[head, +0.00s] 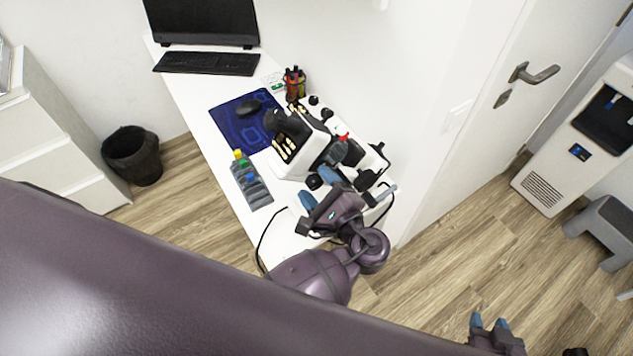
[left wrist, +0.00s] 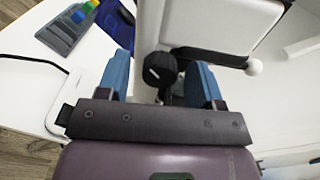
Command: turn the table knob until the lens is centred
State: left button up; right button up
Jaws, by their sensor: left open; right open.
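A white and black optical instrument (head: 300,150) stands on the white desk. A black ribbed knob (left wrist: 160,69) with a light mark on its face sits at its side; it also appears as a dark round shape in the head view (head: 314,181). My left gripper (head: 318,188) is open at the knob. In the left wrist view its blue fingers (left wrist: 159,82) stand on either side of the knob, with gaps visible. I cannot make out the lens in either view. My right gripper (head: 489,322) is open and empty, low at the right over the floor.
A black cable runs by the desk's front edge. A door (head: 480,110) stands right.

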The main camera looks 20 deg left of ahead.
pick_arm(q)
jog(key=c, duration=0.9)
jog(key=shift+m, duration=1)
jog(key=o, duration=0.9)
jog(key=shift+d, duration=0.1)
